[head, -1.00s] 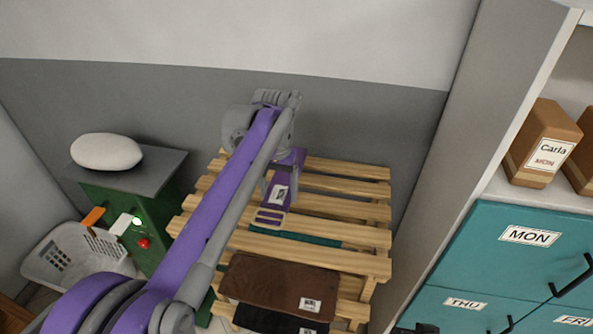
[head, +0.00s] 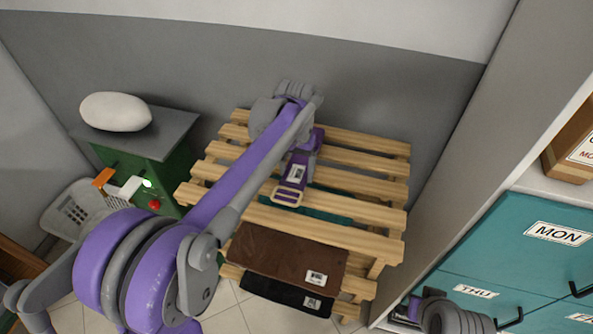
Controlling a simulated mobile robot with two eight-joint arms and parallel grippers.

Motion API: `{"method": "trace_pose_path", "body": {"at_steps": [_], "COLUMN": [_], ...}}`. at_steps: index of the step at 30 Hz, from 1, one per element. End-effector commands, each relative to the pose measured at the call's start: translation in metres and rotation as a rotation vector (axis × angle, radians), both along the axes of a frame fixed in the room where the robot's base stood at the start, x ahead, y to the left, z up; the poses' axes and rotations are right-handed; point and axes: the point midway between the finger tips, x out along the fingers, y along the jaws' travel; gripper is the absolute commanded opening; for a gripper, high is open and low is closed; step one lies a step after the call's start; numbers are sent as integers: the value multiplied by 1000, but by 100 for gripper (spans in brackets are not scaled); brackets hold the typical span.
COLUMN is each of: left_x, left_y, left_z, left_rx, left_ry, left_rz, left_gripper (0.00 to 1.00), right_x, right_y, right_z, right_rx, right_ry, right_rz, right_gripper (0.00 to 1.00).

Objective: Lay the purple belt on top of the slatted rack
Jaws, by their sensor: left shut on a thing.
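The slatted rack (head: 375,215) is a light wooden frame with spaced slats, standing against the grey wall in the middle of the head view. My left gripper (head: 303,153) is over the slats, pointing down, and is shut on the purple belt (head: 297,172). The belt has a white tag and a pale buckle at its near end. It shows over the middle slats; whether it touches them I cannot tell. The gripper and forearm hide part of it. Part of my right arm's end (head: 445,312) shows at the bottom right; its jaws are not clear.
A dark green strip (head: 325,206) shows among the slats. Brown (head: 288,258) and black (head: 287,294) tagged pieces are at the rack's front. A green cabinet (head: 160,178) with a white stone-like object (head: 116,112) stands left, beside a white basket (head: 83,207). Teal drawers (head: 515,240) stand right.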

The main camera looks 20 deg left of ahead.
Motion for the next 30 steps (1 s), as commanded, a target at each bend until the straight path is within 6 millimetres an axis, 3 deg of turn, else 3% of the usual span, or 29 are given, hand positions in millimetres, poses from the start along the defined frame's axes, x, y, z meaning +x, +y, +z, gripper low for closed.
{"method": "trace_pose_path", "body": {"at_steps": [11,12,15,23,26,30], "left_x": [0,0,0,0,0,0], "left_y": [0,0,0,0,0,0], "left_z": [-6,-6,-6,-4,4,28], "left_rx": [0,0,0,0,0,0], "left_ry": [0,0,0,0,0,0], "left_rz": [0,0,0,0,0,0], "left_gripper": [19,83,100,100,100,100], "right_x": [-1,-1,-1,0,0,1], "right_y": [0,0,0,0,0,0], "right_z": [-2,-2,-1,0,1,3], "right_rx": [0,0,0,0,0,0], "right_ry": [1,2,1,0,-1,-3], "right_rz": [0,0,0,0,0,0], "right_gripper": [0,0,0,0,0,0]}}
